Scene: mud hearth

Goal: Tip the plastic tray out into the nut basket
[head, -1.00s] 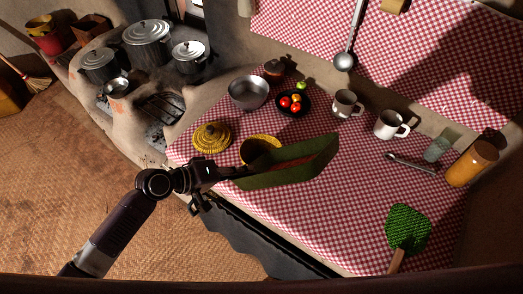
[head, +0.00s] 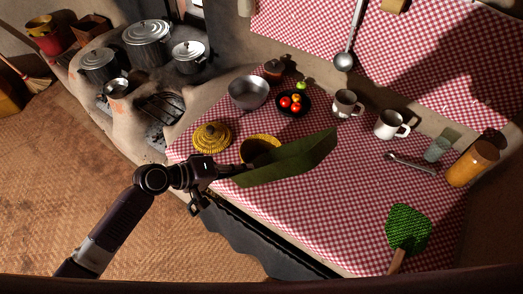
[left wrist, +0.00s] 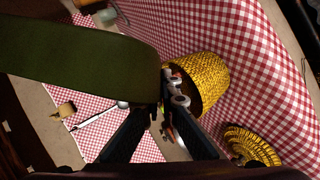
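The plastic tray (head: 290,160) is dark green and tilted steeply, with a broad green face toward the head camera. My left gripper (head: 226,171) is shut on its left end and holds it above the table. In the left wrist view the tray (left wrist: 75,58) reaches left from my fingers (left wrist: 163,98). The nut basket (head: 253,143) is yellow and woven, just behind the tray's left end. It also shows in the left wrist view (left wrist: 208,80), beside the fingers. My right gripper is not in view.
The yellow woven lid (head: 211,137) lies left of the basket. A metal bowl (head: 248,92), a dark plate of fruit (head: 293,112) and two mugs (head: 389,126) stand behind. A green fan (head: 408,230) lies at the front right. The checkered cloth (head: 330,215) in front is clear.

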